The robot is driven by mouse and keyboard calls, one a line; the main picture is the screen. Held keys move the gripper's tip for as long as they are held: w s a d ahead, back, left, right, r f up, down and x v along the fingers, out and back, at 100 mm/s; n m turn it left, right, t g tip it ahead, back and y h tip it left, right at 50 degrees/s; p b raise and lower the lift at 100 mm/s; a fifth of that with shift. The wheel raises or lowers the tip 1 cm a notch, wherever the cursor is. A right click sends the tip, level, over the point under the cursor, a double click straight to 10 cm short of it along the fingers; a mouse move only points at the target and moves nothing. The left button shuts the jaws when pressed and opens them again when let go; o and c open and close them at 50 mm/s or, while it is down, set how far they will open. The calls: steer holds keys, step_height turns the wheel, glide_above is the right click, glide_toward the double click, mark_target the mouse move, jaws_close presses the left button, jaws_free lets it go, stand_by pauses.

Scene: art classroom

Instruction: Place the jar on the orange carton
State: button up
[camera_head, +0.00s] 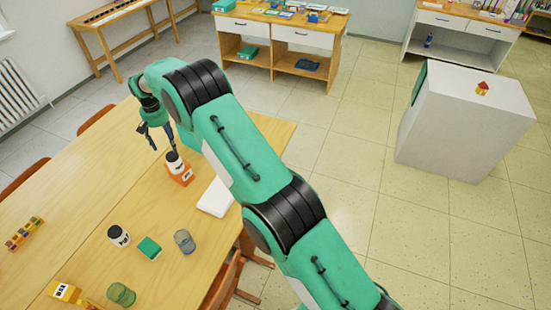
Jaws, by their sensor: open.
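A white jar with a dark lid (175,163) appears to rest on the orange carton (185,178) on the wooden table, upright as far as I can see. My gripper (164,148) is open and points down just behind and to the left of this jar, with its right finger close to the lid. I cannot tell whether that finger touches the jar. A second white jar with a dark lid (118,236) stands upright on the table, nearer and to the left.
A white flat block (214,198) lies right of the carton, partly behind my arm. A green box (149,247), a grey jar (184,241), a green jar (121,294), a yellow carton (66,292) and a paint set (24,234) are nearer. The table's left middle is clear.

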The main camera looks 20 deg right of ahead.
steer(key=s+d+r+t, duration=0.1)
steer(key=s+d+r, duration=0.35)
steer(key=r, duration=0.45)
steer(key=s+d+r, duration=0.4)
steer(key=d+r, duration=0.1)
steer(key=r, duration=0.5)
steer(key=s+d+r+t, duration=0.1)
steer(key=s+d+r, duration=0.4)
steer(key=r, duration=0.4)
steer(key=s+d+r, duration=0.5)
steer(key=s+r, duration=0.2)
steer(key=s, duration=0.3)
steer(key=s+d+r+t, duration=0.1)
steer(key=s+d+r, duration=0.25)
steer(key=s, duration=0.65)
steer(key=s+d+r+t, duration=0.15)
steer(key=s+d, duration=0.25)
steer(key=s, duration=0.5)
steer(key=s+d+f, duration=0.2)
steer(key=s, duration=0.7)
steer(key=s+d+f+t, duration=0.1)
steer(key=s+d+f, duration=0.1)
steer(key=s, duration=0.7)
steer(key=shift+s+f, duration=0.15)
steer(key=shift+f, duration=0.35)
steer(key=shift+d, duration=0.1)
step_height(320, 180, down, 9)
steer(key=b, duration=0.8)
steer(key=shift+r+b, duration=0.2)
steer(key=shift+b, duration=0.15)
